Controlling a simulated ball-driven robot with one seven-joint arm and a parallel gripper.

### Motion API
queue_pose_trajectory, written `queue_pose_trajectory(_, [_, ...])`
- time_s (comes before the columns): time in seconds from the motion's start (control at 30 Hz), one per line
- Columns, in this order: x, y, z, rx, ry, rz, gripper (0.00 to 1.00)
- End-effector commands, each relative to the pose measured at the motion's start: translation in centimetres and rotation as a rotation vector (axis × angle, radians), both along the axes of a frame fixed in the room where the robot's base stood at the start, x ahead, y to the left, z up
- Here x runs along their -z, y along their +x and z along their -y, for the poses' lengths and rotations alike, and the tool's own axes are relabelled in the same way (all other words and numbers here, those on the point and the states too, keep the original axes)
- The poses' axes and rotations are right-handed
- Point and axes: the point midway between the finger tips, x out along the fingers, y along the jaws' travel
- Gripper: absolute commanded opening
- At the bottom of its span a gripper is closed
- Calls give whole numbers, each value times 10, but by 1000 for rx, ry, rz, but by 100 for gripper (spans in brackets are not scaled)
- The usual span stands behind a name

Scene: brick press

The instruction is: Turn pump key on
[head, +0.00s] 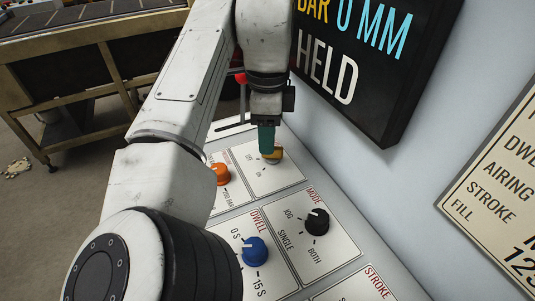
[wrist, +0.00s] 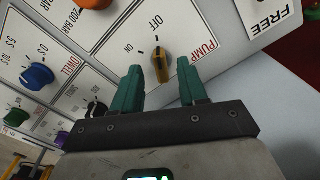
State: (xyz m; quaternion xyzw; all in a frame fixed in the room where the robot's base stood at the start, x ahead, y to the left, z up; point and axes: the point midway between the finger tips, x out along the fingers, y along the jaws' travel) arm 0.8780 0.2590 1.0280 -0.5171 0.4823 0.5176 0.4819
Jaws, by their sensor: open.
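The yellow pump key (wrist: 160,68) sits on a white panel plate marked PUMP, with OFF and ON labels. In the wrist view its dark tip points toward the OFF mark, and the ON mark lies to its left. My gripper (wrist: 160,80) is open, with one teal finger on each side of the key and a visible gap to each. In the head view my gripper (head: 266,138) points down at the key (head: 272,155), its fingers overlapping there. The key's lower end is partly hidden in the head view. I cannot tell whether a finger touches it.
An orange knob (head: 220,174) stands close left of the key. A blue DWELL knob (head: 255,251) and a black MODE knob (head: 316,221) stand nearer on the panel. A wall with a black display (head: 375,60) reading HELD rises at the right.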

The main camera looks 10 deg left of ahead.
Motion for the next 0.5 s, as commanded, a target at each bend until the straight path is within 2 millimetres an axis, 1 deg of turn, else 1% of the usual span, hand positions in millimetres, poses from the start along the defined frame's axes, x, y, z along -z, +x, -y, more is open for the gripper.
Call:
queue_pose_trajectory(0.03, [11,0,0,0,1,0,43])
queue_pose_trajectory(0.2, [23,0,0,0,0,1,43])
queue_pose_trajectory(0.33, [29,0,0,0,0,1,43])
queue_pose_trajectory(0.5, [30,0,0,0,-1,1,43])
